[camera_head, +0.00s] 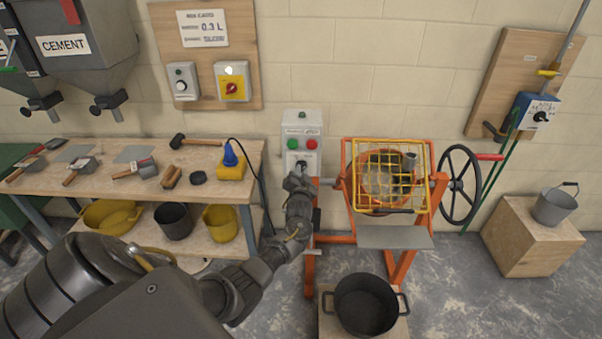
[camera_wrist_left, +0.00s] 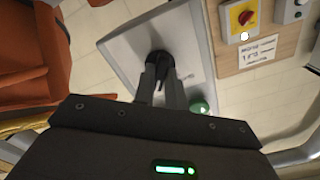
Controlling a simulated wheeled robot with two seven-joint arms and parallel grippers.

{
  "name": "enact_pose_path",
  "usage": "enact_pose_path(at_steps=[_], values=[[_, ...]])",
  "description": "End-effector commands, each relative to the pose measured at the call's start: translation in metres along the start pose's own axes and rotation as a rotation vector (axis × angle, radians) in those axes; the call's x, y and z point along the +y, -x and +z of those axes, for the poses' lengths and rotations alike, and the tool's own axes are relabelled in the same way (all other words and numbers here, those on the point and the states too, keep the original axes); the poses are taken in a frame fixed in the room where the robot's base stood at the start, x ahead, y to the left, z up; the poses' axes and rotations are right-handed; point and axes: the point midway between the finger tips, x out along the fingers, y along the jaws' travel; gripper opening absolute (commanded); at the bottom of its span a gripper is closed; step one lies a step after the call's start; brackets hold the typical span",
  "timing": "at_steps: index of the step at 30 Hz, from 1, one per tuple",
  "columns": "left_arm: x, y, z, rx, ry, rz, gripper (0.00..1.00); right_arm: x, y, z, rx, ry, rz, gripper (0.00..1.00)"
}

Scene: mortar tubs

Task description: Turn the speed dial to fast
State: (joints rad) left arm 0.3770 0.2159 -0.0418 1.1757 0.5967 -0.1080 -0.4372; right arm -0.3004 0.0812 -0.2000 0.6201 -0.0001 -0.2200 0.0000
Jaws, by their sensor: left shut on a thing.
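The control box (camera_head: 302,119) is a grey-white panel on the orange mixer stand, with a green and a red button on its upper part. The speed dial is a black knob on the lower part of the box; it shows in the left wrist view (camera_wrist_left: 159,62). My left gripper (camera_head: 299,172) reaches the box from below and covers most of the dial in the head view. In the left wrist view its two fingers (camera_wrist_left: 161,85) are shut on the black dial. The dial's markings are too small to read. My right gripper is not in view.
The mixer drum with a yellow wire guard (camera_head: 390,175) and a black handwheel (camera_head: 459,186) stands right of the box. A black tub (camera_head: 365,304) sits below it. A workbench (camera_head: 110,190) with tools is at left.

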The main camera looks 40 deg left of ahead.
Motion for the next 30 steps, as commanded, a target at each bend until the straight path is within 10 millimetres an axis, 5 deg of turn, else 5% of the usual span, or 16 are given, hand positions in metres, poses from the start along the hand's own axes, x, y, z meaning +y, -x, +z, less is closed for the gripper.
enact_pose_path(at_steps=[8, 9, 13, 23, 30], values=[[0.000, 0.000, 0.000, 0.000, -0.003, 0.001, 0.00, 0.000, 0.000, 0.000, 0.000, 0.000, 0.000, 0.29], [0.000, 0.000, 0.000, 0.000, -0.003, 0.001, 0.17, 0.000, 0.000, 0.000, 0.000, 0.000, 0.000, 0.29], [0.000, 0.000, 0.000, 0.000, -0.002, 0.000, 0.34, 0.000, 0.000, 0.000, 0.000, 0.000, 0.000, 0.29], [0.000, 0.002, 0.001, 0.000, -0.001, 0.000, 0.35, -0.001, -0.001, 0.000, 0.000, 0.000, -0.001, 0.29], [0.002, 0.033, 0.002, 0.001, 0.001, 0.003, 0.35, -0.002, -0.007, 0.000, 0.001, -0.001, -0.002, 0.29]])
